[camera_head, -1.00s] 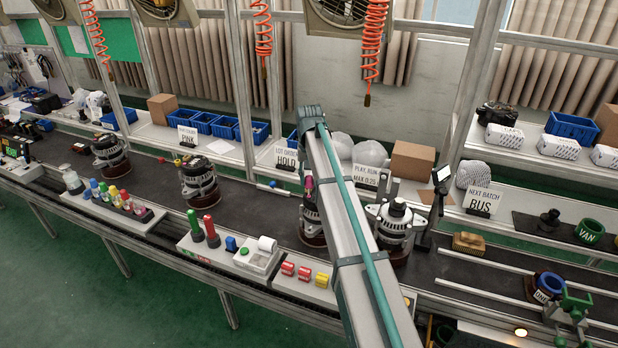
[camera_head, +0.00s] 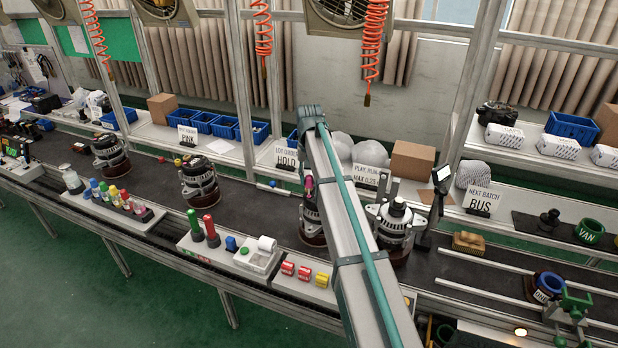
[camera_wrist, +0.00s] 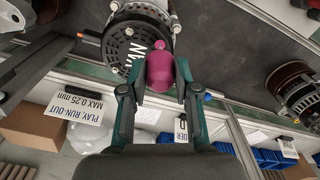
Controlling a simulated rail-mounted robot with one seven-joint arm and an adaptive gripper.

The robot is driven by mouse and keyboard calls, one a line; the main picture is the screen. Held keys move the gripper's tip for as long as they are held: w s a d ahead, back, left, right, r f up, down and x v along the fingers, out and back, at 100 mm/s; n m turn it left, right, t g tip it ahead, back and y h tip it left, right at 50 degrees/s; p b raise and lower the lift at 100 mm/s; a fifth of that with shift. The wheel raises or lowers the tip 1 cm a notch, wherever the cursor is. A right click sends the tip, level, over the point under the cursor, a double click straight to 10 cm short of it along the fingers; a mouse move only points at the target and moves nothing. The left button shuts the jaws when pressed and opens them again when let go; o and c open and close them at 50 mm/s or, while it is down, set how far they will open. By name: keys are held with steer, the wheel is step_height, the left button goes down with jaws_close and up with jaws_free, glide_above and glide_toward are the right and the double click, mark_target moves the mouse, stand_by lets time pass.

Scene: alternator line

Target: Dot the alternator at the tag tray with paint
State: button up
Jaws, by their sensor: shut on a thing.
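My gripper (camera_wrist: 160,92) is shut on a magenta, round-ended paint marker (camera_wrist: 160,68). In the head view the marker is a small magenta spot (camera_head: 309,183) beside my arm, above an alternator (camera_head: 312,222) that my arm partly hides. My fingers are hidden there. A pale tray (camera_head: 258,258) with a white roll stands at the belt's front edge, left of this alternator.
A silver alternator (camera_head: 396,228) stands just right of my arm. Two more alternators (camera_head: 199,182) (camera_head: 111,156) stand to the left on the dark belt. Red and green bottles (camera_head: 210,230) and red and yellow rolls (camera_head: 303,273) line the front edge. A "PLAY, RUN-OUT" sign (camera_wrist: 74,122) stands behind.

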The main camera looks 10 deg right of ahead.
steer(key=shift+r+p, duration=1.2)
steer(key=shift+r, duration=1.25)
